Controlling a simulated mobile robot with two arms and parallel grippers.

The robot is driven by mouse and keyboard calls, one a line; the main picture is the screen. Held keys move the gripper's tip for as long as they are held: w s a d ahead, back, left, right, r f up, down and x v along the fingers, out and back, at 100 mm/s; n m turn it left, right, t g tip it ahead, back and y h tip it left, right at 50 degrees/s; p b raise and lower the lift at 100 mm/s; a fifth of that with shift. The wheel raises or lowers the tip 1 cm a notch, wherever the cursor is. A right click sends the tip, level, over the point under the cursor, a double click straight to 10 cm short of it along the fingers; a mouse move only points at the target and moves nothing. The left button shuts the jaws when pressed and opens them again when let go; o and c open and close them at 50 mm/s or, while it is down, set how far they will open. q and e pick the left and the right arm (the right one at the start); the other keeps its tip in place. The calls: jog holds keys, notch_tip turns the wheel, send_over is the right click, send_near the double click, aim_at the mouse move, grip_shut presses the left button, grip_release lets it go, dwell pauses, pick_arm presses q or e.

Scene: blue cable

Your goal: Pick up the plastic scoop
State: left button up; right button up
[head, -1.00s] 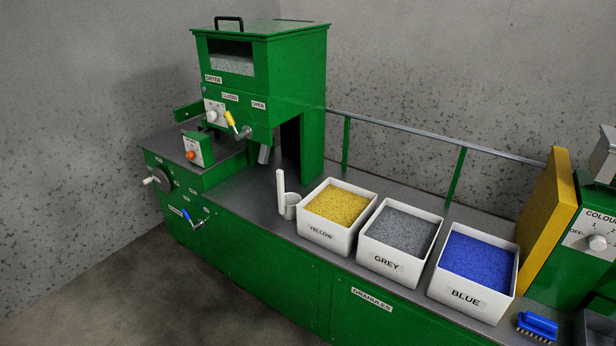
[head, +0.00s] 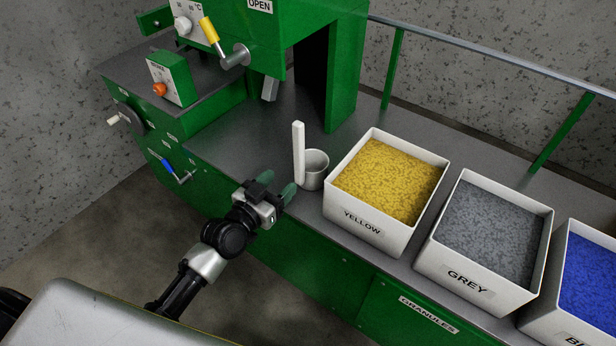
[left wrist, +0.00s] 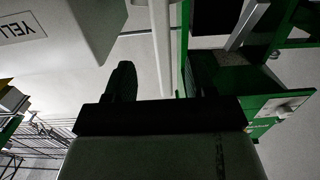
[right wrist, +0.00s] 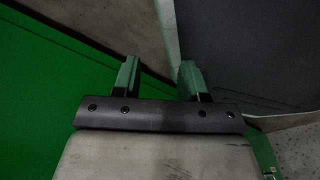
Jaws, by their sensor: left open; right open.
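The plastic scoop (head: 313,171) stands on the grey bench top, a white cup with its handle (head: 299,152) upright on the left side. My left gripper (head: 279,186) is open and empty, close in front of the scoop and low, apart from it in the head view. In the left wrist view the white scoop handle (left wrist: 160,45) shows between the two fingers of my left gripper (left wrist: 163,80), apparently beyond them. My right gripper (right wrist: 158,72) is open and empty in the right wrist view and is outside the head view.
A white bin of yellow granules (head: 372,233) stands just right of the scoop, then a grey bin (head: 465,285) and a blue bin (head: 545,315). The green dryer (head: 345,70) stands behind. Bare bench (head: 235,150) lies left of the scoop.

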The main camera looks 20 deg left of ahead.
aim_at(296, 161)
pick_arm(q)
jog(key=shift+w+d+r, duration=0.35)
jog(key=shift+w+r, duration=0.4)
jog(key=shift+r, duration=0.1)
jog(key=x, duration=0.4)
jog(key=shift+w, duration=0.1)
jog(key=x, duration=0.4)
jog(key=shift+w+a+b, duration=0.1)
jog(key=shift+w+b, duration=0.2)
jog(key=shift+w, duration=0.35)
pick_arm(e)
jog(key=w, duration=0.2)
jog(key=shift+w+a+r, duration=0.3)
jog(key=shift+r, duration=0.05)
pick_arm(q)
grip_shut()
pick_arm(e)
jog(key=shift+s+f, duration=0.1)
jog(key=shift+s, duration=0.35)
